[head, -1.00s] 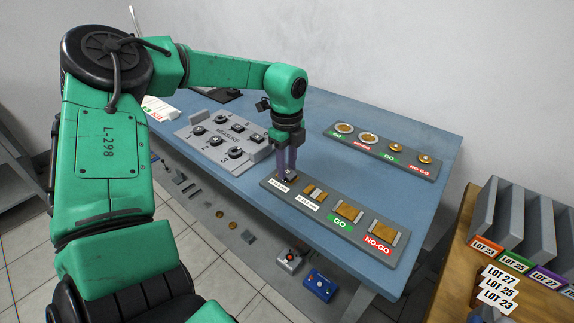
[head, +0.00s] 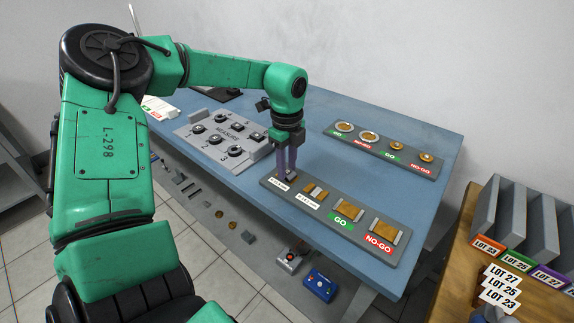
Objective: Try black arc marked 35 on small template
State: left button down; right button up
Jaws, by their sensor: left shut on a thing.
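My left gripper (head: 289,178) points down at the left end of the front grey gauge board (head: 334,243). Its purple-grey fingers are shut on a small dark piece, which I take to be the black arc; the fingers mostly hide it and its mark is too small to read. The small template at that end, behind a white label (head: 280,184), is largely hidden by the fingers. I cannot tell whether the arc touches it. My right gripper is not in view.
Beside it on the board are another small template (head: 315,191) and larger GO (head: 348,210) and NO-GO (head: 384,231) gauges. A MEASURE tray (head: 226,136) with several dark pieces stands left. A ring-gauge board (head: 385,150) lies behind. The blue table (head: 335,165) is clear between the boards.

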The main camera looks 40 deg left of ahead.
pick_arm(q)
jog(key=shift+c, duration=2.2)
grip_release()
jog(key=c, duration=0.5)
jog(key=shift+c, duration=0.2)
jog(key=shift+r+p, duration=1.25)
jog(key=shift+r, duration=1)
